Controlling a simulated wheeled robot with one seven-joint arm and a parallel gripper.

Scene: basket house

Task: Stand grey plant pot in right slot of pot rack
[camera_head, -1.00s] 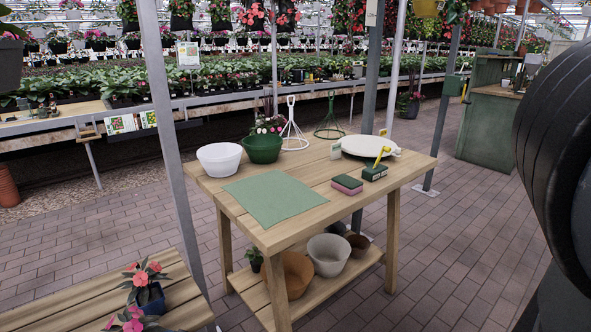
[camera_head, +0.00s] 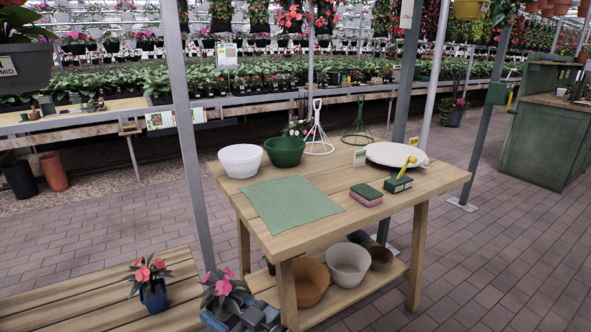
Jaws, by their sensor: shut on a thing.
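My gripper (camera_head: 254,317) shows at the bottom edge of the head view, left of the middle, partly cut off. It is shut on the grey plant pot (camera_head: 213,319), which holds a plant with pink flowers (camera_head: 222,284). The gripper and the frame edge hide most of the pot. The pot looks roughly upright, in front of the slatted bench and the worktable. I cannot make out a pot rack with slots in this view.
A blue pot (camera_head: 154,301) with coral flowers stands on the slatted bench (camera_head: 60,305). The wooden worktable (camera_head: 385,212) bears a white bowl (camera_head: 240,162), green bowl (camera_head: 286,153), green mat (camera_head: 290,206) and sponge (camera_head: 366,195). A metal post (camera_head: 186,130) rises nearby. Paved floor is open at right.

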